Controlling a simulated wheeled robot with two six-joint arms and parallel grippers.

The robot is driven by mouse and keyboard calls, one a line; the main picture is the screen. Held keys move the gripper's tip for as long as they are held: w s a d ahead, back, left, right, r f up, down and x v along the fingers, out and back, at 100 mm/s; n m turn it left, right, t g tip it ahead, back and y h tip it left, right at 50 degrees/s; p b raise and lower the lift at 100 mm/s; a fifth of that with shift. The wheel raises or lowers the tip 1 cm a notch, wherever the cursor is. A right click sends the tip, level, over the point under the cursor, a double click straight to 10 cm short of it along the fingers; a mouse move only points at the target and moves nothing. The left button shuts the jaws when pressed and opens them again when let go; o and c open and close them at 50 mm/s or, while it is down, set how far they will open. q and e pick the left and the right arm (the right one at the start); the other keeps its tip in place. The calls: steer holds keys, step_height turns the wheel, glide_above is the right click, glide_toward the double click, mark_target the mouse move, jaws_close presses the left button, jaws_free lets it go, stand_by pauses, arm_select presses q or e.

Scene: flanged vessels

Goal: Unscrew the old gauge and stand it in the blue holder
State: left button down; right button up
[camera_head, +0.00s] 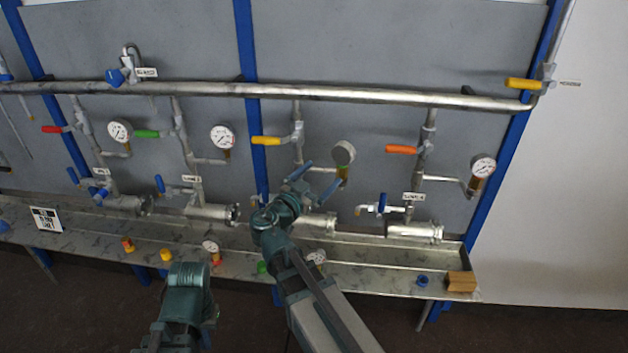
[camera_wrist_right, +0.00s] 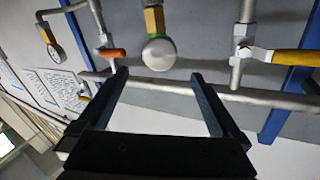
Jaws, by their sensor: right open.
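A gauge (camera_head: 343,152) with a grey, blank-looking side toward me sits on a brass fitting (camera_head: 342,173) on the third pipe branch from the left. No label marks it as the old one. My right gripper (camera_head: 317,180) is open just below and in front of it. In the right wrist view the gauge (camera_wrist_right: 158,53) and its brass nut (camera_wrist_right: 154,19) lie beyond the open fingertips (camera_wrist_right: 160,76), with nothing held. A small blue holder (camera_head: 422,281) stands on the front ledge at the right and looks empty. My left gripper (camera_head: 190,285) is low at the front; its fingers are hidden.
White-faced gauges (camera_head: 222,137) sit on the other branches. A gauge (camera_head: 211,247) and another (camera_head: 316,258) stand on the ledge (camera_head: 375,277). A yellow holder (camera_head: 165,255) and a wooden block (camera_head: 461,281) are also there. Valve handles (camera_head: 266,140) stick out beside the pipes.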

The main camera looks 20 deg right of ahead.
mark_target(343, 158)
steer(key=x, duration=1.1)
steer(key=shift+w+d, duration=0.2)
steer(key=shift+d, duration=0.05)
